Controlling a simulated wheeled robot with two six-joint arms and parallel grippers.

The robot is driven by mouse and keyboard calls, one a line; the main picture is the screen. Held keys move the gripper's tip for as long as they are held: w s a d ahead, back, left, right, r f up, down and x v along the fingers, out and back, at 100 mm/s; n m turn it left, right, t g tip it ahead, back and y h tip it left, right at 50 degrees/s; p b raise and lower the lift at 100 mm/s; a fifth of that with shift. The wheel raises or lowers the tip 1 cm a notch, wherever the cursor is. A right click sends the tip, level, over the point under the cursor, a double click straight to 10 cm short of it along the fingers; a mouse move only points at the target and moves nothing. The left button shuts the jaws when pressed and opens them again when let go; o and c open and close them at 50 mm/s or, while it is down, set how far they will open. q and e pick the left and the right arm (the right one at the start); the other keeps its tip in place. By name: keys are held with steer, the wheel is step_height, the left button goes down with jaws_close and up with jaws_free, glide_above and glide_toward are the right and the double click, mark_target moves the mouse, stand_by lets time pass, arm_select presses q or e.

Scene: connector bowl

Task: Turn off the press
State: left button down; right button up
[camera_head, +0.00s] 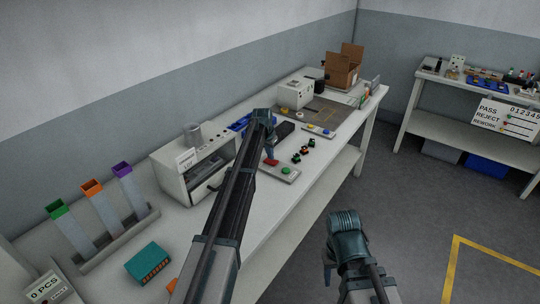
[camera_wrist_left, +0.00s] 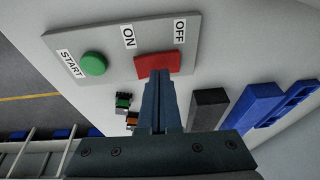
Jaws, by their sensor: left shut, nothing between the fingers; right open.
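A grey control panel (camera_head: 278,174) lies on the workbench, with a red switch (camera_head: 271,162) and a green button (camera_head: 286,170). In the left wrist view the panel (camera_wrist_left: 115,40) has the red switch (camera_wrist_left: 158,64) beside the ON and OFF labels, and the green button (camera_wrist_left: 93,63) beside START. My left gripper (camera_head: 269,153) is shut and empty, its tips (camera_wrist_left: 159,76) at the red switch's near edge, overlapping it in view. Whether they touch it I cannot tell. My right gripper (camera_head: 328,268) is open and empty, in front of the bench over the floor.
A white boxy machine (camera_head: 170,178) stands left of my left arm. Several small green-and-orange connectors (camera_head: 302,153) lie beyond the panel. A dark block (camera_wrist_left: 208,108) and a blue bin (camera_wrist_left: 255,104) lie beside the gripper. A teal box (camera_head: 147,262) sits at front left.

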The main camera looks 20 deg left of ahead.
mark_target(270, 161)
arm_select(q)
step_height(270, 161, up, 4)
steer(key=p, duration=0.3)
steer(key=shift+w+a+p, duration=0.1)
steer(key=shift+p, duration=0.3)
step_height(270, 161, up, 9)
steer(key=s+a+p, duration=0.2)
steer(key=a+p, duration=0.1)
steer(key=p, duration=0.6)
steer(key=s+d+f+g+b, duration=0.1)
steer(key=s+d, duration=0.6)
steer(key=s, duration=0.8)
steer(key=s+d+f+g+y+b, duration=0.1)
steer(key=s+d, duration=0.6)
steer(key=s, duration=0.8)
steer(key=s+d+f+g+y+b, duration=0.1)
steer(key=s+d+f+b, duration=0.1)
steer(key=s+d, duration=0.6)
steer(key=s+f, duration=0.1)
steer(key=s, duration=0.6)
steer(key=shift+s+f+g+b, duration=0.15)
steer(key=shift+s+g+b, duration=0.15)
steer(key=shift+g, duration=0.1)
